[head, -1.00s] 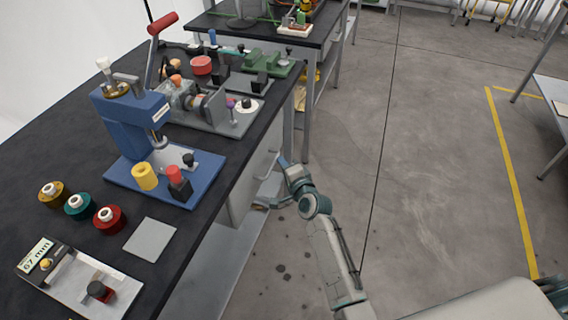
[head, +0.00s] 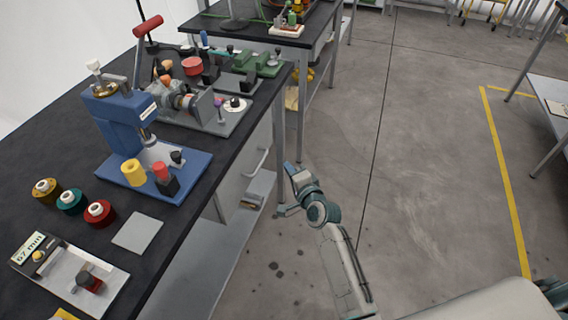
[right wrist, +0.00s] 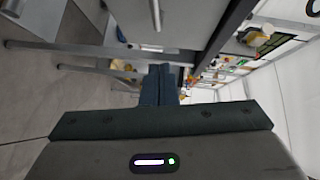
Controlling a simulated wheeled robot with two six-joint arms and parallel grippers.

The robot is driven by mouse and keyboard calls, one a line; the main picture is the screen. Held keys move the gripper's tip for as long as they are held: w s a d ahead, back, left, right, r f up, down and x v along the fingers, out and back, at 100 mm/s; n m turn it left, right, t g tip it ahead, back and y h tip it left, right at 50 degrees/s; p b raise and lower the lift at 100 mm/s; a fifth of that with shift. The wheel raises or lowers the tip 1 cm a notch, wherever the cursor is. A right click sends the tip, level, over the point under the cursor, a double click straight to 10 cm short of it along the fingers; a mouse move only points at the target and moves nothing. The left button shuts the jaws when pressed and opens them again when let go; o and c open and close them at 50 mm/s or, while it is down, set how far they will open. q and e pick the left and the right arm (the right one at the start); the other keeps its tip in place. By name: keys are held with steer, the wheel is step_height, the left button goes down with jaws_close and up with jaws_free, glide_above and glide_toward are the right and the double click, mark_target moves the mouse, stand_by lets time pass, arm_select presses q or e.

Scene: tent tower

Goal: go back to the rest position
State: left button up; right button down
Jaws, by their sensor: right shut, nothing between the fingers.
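My right gripper (head: 284,188) is in the head view, at the end of my right arm. It hangs over the floor just right of the workbench (head: 197,218), apart from it. In the right wrist view the two fingers of my right gripper (right wrist: 158,84) lie together, shut with nothing between them. My left gripper is in neither view.
On the bench stand a blue press (head: 125,125), a yellow cylinder (head: 134,173), several thread spools (head: 70,201), a grey plate (head: 137,232) and a gauge tray (head: 72,278). A second bench (head: 262,34) stands behind. The floor (head: 425,160) to the right is clear.

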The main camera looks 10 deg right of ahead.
steer(key=f+v, duration=0.1)
steer(key=v, duration=0.5)
steer(key=s+d+f+n+g+h, duration=0.15)
steer(key=s+f+n+g, duration=0.25)
steer(key=s+f, duration=0.75)
steer(key=s+d+f+n+g+h, duration=0.1)
steer(key=s+d+f+n+g, duration=0.25)
steer(key=f, duration=1.55)
steer(key=s+d+f+n+g, duration=0.2)
steer(key=s+f, duration=0.3)
steer(key=s, duration=0.4)
steer(key=s+d+f+n+g+h, duration=0.1)
steer(key=s+d+f+n+g, duration=0.1)
steer(key=s+f, duration=0.4)
steer(key=s+d+f+n+g, duration=0.3)
steer(key=s+f, duration=0.3)
steer(key=s, duration=0.6)
steer(key=shift+s, duration=0.35)
